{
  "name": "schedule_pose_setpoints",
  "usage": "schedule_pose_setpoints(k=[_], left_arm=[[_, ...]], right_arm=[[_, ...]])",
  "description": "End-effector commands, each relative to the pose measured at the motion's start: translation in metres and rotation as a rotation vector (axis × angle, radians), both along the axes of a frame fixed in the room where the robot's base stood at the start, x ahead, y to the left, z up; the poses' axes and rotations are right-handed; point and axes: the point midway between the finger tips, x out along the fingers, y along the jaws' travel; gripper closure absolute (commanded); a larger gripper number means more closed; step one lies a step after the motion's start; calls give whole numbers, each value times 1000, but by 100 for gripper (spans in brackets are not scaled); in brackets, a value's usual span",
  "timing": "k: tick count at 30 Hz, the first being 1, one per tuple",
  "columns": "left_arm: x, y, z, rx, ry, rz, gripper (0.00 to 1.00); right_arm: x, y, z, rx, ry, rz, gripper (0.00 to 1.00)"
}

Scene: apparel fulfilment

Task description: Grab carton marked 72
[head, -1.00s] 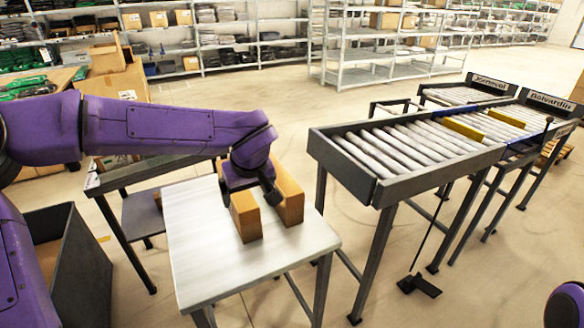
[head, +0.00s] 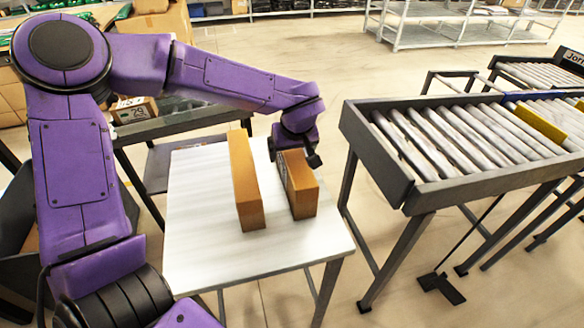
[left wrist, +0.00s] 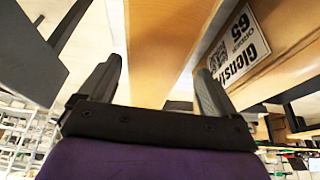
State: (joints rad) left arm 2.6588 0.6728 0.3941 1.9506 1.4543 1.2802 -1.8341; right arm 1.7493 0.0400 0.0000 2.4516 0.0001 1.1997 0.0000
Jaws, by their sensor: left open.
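Two brown cartons lie side by side on a white-topped table (head: 200,215): a long left carton (head: 246,185) and a right carton (head: 303,200) with a label partly showing on its left side. No 72 is readable on either. My left gripper (head: 312,160) is at the far end of the right carton, its fingertips partly hidden. In the left wrist view the left gripper (left wrist: 155,85) is open, with a plain carton face (left wrist: 165,45) beyond and between its fingers. Beside it is a carton labelled 65 (left wrist: 285,55). I cannot match these two to the head view.
A roller conveyor (head: 440,140) with dark side rails stands right of the table across a narrow gap. A labelled carton, seemingly 29 (head: 135,109), sits on a dark stand behind. A grey rack (head: 440,30) is farther back; open floor lies between.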

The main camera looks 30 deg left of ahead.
Motion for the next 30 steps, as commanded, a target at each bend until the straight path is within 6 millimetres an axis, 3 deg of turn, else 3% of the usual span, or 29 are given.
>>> schedule_pose_setpoints(k=[4,12,14,18,20,30], left_arm=[[6,7,-27,0,6,-1,8],[8,10,-31,1,4,0,8],[8,10,-31,1,4,0,25],[8,10,-31,0,4,0,70],[8,9,-32,0,5,-1,87],[9,9,-24,0,2,-1,87]], right_arm=[[1,0,-2,0,-2,0,100],[1,0,-2,0,-2,0,100],[1,0,-2,0,-2,0,100],[1,0,-2,0,-2,0,100],[1,0,-2,0,-2,0,100],[1,0,-1,0,-2,0,100]])
